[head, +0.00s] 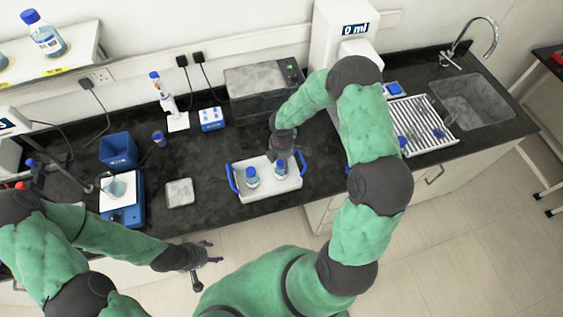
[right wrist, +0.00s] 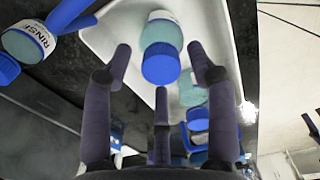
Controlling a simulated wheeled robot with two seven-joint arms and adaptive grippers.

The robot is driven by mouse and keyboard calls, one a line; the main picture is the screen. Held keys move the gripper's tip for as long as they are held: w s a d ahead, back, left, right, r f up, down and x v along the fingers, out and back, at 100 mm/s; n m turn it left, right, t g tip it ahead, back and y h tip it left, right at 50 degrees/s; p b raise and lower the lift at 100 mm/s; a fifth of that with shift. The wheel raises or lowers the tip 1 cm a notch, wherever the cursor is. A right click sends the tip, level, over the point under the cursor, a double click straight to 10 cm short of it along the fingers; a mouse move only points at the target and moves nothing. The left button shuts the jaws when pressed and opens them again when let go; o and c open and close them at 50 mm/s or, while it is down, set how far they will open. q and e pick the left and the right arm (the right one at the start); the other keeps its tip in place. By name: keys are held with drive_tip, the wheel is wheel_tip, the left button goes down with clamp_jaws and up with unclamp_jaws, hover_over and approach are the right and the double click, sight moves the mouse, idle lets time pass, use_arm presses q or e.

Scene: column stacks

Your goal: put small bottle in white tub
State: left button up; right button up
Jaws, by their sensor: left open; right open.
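The white tub (head: 266,190) with blue handles stands on the dark counter at the middle. Two small bottles with blue caps stand in it, a left one (head: 252,178) and a right one (head: 280,170). My right gripper (head: 284,153) is open, just above the right bottle. In the right wrist view, a blue-capped small bottle (right wrist: 161,50) shows between its spread fingers, with the white tub (right wrist: 102,38) around it; contact is not clear. A second bottle (right wrist: 194,90) shows partly behind a finger. My left gripper (head: 210,254) is open and empty in front of the counter.
A grey-white tray (head: 180,192) and a blue scale with a beaker (head: 115,185) lie left of the tub. A blue rack (head: 211,119) and a grey box (head: 262,88) stand behind. A drying rack (head: 423,124) and sink (head: 470,100) are right. A bottle labelled RINSE (right wrist: 28,40) shows in the right wrist view.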

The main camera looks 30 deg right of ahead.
wheel_tip(320, 180, up, 10)
drive_tip(key=s+a+f+m+y, duration=0.4)
drive_tip(key=s+a+f+m, duration=1.2)
drive_tip(key=s+a+m, duration=0.1)
drive_tip(key=shift+a+m, duration=0.65)
drive_tip(key=shift+m, duration=0.05)
drive_tip(key=shift+s, duration=0.15)
